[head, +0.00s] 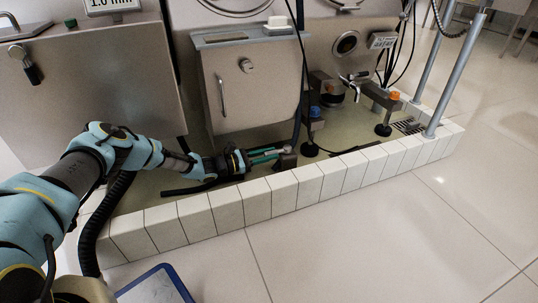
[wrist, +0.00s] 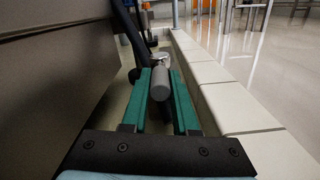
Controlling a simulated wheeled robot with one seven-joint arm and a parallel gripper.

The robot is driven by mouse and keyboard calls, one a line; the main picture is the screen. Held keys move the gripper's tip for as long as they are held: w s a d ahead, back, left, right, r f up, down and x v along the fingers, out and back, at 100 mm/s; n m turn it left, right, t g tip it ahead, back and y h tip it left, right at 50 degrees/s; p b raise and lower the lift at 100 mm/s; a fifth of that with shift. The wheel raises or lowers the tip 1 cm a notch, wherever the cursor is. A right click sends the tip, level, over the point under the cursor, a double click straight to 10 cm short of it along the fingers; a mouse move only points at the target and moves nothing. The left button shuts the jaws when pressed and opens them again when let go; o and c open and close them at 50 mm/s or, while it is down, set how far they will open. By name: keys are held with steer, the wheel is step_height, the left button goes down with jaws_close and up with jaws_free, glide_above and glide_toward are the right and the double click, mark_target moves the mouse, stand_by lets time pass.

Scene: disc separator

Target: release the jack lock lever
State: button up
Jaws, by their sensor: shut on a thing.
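My gripper (head: 280,154) reaches low over the floor inside the tiled curb, below the steel cabinet. In the wrist view, its two green fingers (wrist: 161,74) are shut on a grey rounded cylindrical grip, which I take to be the jack lock lever (wrist: 159,91). The grip lies between the fingers and points back toward the wrist. A shiny metal fitting (wrist: 163,60) shows just beyond it. In the head view, a small dark block (head: 287,161) stands at the fingertips. The lever itself is too small and covered to make out there.
The white tiled curb (head: 255,200) runs close along the near side of my gripper. The steel cabinet (head: 247,85) stands behind it. A foot with a blue part (head: 314,122) and dark hoses lie to the right. The floor outside the curb is mostly clear.

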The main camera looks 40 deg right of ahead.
jaws_close()
stand_by(0.9)
